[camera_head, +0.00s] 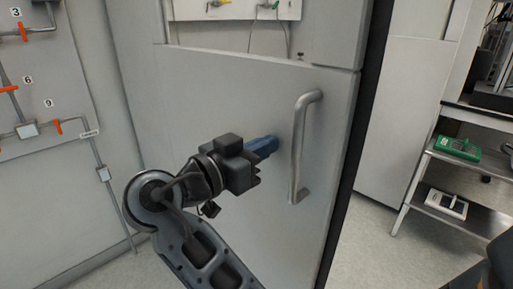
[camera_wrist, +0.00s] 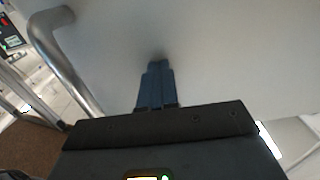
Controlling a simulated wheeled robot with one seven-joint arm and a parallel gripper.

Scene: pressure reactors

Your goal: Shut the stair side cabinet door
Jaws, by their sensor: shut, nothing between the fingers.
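The cabinet door (camera_head: 222,92) is a large light grey panel with a vertical metal bar handle (camera_head: 299,150) near its right edge. It stands at an angle, with a dark edge along its right side. My gripper (camera_head: 272,145) has blue fingers, shut and empty, pointing at the door's face just left of the handle. In the wrist view the fingertips (camera_wrist: 158,66) are at or very near the panel, with a dark shadow at their tips; I cannot tell for sure whether they touch. The handle (camera_wrist: 62,65) shows at the left there, apart from the fingers.
A wall panel with pipes and orange valves (camera_head: 58,127) is at the left. A shelf cart (camera_head: 470,165) with a green device (camera_head: 458,147) and a white device (camera_head: 446,203) stands at the right. Bare floor (camera_head: 375,245) shows right of the door.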

